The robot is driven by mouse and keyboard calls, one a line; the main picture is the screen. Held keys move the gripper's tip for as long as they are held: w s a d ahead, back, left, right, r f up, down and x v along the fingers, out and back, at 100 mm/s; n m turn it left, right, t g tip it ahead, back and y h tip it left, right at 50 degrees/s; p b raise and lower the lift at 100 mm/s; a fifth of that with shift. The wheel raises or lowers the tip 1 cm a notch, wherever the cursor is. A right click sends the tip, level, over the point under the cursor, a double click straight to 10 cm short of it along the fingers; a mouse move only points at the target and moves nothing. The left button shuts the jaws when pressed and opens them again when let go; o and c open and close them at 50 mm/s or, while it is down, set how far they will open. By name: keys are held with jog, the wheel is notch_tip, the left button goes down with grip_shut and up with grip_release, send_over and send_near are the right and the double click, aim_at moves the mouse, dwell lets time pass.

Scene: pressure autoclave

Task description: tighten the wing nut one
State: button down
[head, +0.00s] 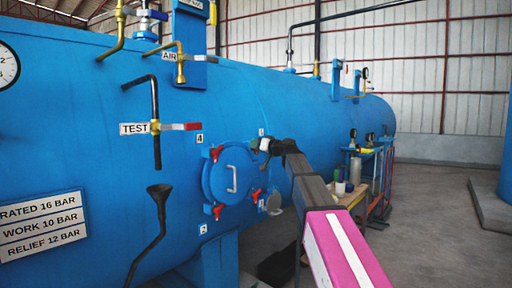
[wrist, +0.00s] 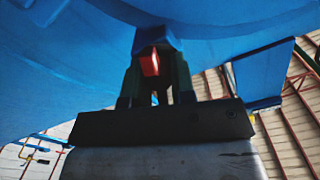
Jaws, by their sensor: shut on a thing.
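The round blue door (head: 228,175) with a pale handle sits on the side of the big blue vessel. My gripper (head: 264,146) is at the door's upper right edge, just below a small label that seems to read 1. In the wrist view my gripper (wrist: 154,70) has its dark fingers closed around a red wing nut (wrist: 149,62), wing nut one. Only part of that nut shows between the fingers, and in the head view my gripper hides it. The threads and seating are hidden.
Other red wing nuts sit at the door's upper left (head: 215,153), lower left (head: 217,212) and lower right (head: 256,195). A red-handled TEST valve (head: 180,127) and a black funnel pipe (head: 159,200) stand to the left. A cluttered bench (head: 352,195) stands to the right.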

jog(key=m, duration=0.4)
jog(key=shift+d+m, duration=0.1)
jog(key=shift+m, duration=0.2)
jog(key=m, duration=0.3)
jog(key=shift+w+f+m, duration=0.1)
jog(key=shift+f+m, duration=0.05)
jog(key=shift+m, duration=0.15)
jog(key=m, duration=0.4)
jog(key=shift+f+m, duration=0.1)
jog(key=shift+m, duration=0.2)
jog(key=m, duration=0.3)
jog(key=shift+f+m, duration=0.1)
jog(key=shift+m, duration=0.2)
jog(key=m, duration=0.4)
jog(key=shift+f, duration=0.15)
jog(key=m, duration=0.7)
jog(key=shift+f+m, duration=0.1)
jog(key=shift+m, duration=0.2)
jog(key=shift+s+m, duration=0.25)
jog(key=shift+m, duration=1.55)
